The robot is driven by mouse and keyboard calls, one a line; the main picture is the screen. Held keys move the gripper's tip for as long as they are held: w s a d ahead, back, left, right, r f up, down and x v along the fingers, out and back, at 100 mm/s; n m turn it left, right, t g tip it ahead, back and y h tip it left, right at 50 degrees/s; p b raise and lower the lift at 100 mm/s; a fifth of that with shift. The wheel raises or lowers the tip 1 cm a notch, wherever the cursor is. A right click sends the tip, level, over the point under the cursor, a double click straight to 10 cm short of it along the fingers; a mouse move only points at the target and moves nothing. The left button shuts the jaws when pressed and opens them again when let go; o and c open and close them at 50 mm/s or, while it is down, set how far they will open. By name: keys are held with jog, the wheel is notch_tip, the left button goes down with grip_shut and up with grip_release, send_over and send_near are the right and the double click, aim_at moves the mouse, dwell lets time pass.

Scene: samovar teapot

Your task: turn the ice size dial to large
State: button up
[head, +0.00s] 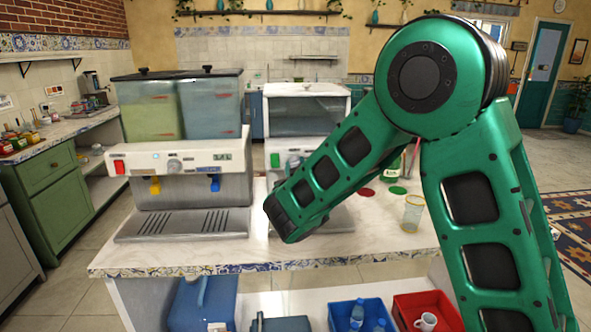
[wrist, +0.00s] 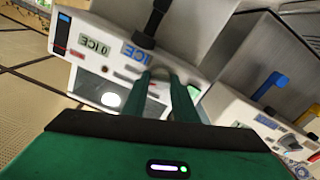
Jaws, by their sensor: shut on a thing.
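The ice machine (head: 306,103), white with a clear-fronted top, stands on the counter, partly behind my arm. In the head view my arm hides the gripper and most of the panel.
A drink dispenser (head: 190,160) with two tanks stands close to the left of the ice machine. A glass (head: 413,213) stands near the counter's right end. Blue and red bins sit on the shelf below. The counter front (head: 240,245) is clear.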

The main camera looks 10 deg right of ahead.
jog(key=shift+f, duration=0.15)
jog(key=o, duration=1)
jog(key=shift+o, duration=0.2)
jog(key=s, duration=1)
jog(key=shift+s, duration=0.35)
